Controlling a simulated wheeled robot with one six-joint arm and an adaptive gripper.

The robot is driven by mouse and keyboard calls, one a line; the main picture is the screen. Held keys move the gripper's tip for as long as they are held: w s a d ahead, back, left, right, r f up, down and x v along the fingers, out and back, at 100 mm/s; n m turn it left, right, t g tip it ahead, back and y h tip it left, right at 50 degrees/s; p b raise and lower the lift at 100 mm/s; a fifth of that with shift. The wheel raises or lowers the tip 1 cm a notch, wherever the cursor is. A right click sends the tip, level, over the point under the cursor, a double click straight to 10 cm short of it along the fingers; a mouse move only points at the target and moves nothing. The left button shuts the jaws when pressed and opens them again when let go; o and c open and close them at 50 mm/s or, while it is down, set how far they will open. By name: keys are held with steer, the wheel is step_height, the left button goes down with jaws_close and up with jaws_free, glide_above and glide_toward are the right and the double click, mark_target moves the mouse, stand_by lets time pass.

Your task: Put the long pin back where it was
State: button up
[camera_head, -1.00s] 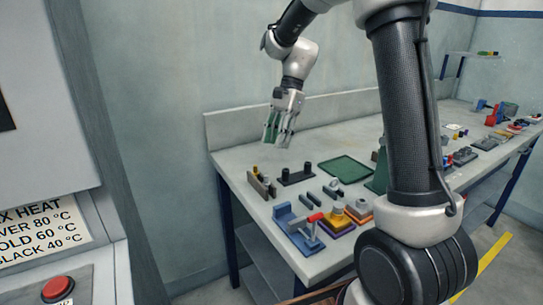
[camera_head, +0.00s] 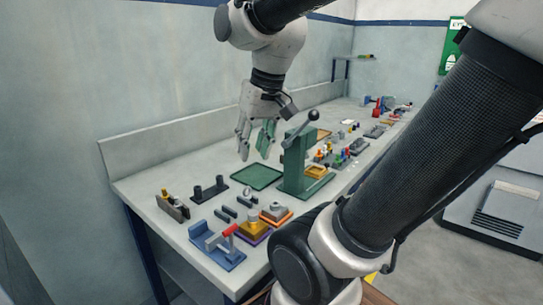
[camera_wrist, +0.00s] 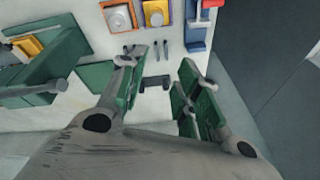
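My gripper (camera_head: 256,153) hangs above the back part of the bench, fingers down, over the area of the green tray (camera_head: 257,177) and left of the green lever press (camera_head: 303,165). In the wrist view its green-padded fingers (camera_wrist: 160,75) are spread apart, with nothing seen held between them. A black base with two upright posts (camera_head: 209,188) stands left of the tray; a dark block (camera_wrist: 155,82) shows between the fingers in the wrist view. Slim dark bars (camera_head: 229,213) lie in front of the tray. I cannot tell which piece is the long pin.
A blue fixture with a red handle (camera_head: 218,245) stands at the front edge. Right of it are a yellow block on a purple base (camera_head: 254,230) and a grey piece on an orange base (camera_head: 276,213). A grey holder with a gold top (camera_head: 172,204) stands at the left.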

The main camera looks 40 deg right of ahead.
steer(key=s+n, duration=0.1)
steer(key=s+d+f, duration=0.1)
steer(key=s, duration=0.1)
steer(key=s+n+t, duration=0.1)
steer(key=shift+s+d+f+n+h, duration=0.2)
steer(key=shift+d+f+n+h, duration=0.1)
steer(key=shift+h, duration=0.1)
